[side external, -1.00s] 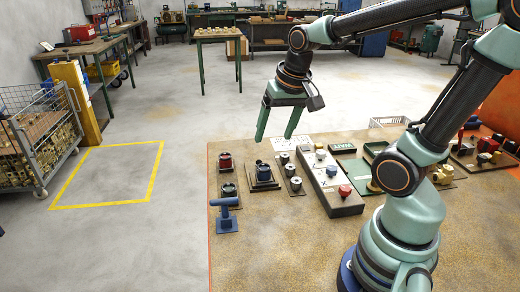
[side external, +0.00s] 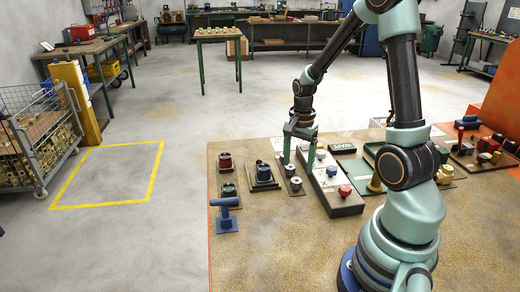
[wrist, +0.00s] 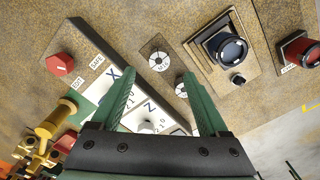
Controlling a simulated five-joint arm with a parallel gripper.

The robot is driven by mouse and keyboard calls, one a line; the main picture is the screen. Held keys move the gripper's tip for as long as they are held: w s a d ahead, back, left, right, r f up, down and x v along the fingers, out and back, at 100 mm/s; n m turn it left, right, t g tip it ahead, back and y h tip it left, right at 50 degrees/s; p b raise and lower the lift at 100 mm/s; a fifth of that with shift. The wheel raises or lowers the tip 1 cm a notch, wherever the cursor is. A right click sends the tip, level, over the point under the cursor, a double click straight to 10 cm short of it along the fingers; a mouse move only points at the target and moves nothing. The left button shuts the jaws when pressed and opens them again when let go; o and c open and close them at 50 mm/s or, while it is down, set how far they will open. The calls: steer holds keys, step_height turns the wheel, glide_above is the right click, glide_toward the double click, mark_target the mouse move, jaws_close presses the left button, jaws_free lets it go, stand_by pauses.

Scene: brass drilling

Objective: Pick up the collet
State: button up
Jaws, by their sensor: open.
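Small pale, slotted round pieces, which look like collets, stand in a row beside the control panel. In the wrist view, one (wrist: 158,60) lies just ahead of the space between my fingertips, and another (wrist: 181,88) is close by the right finger. In the side view these two pieces (side external: 296,183) (side external: 289,170) stand left of the panel. A farther one is hidden behind my gripper. My gripper (side external: 299,160) points down over the row and the panel's far end, open, with nothing between its fingers (wrist: 159,76).
The long control panel (side external: 333,197) with a red button (wrist: 60,65) and knobs stands right of the row. A blue T-shaped tool (side external: 225,213) is at the bench's left. The front of the bench (side external: 285,245) is clear.

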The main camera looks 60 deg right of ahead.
mark_target(296, 180)
steer(key=shift+f, duration=3.15)
steer(key=shift+c, duration=0.3)
jaws_close()
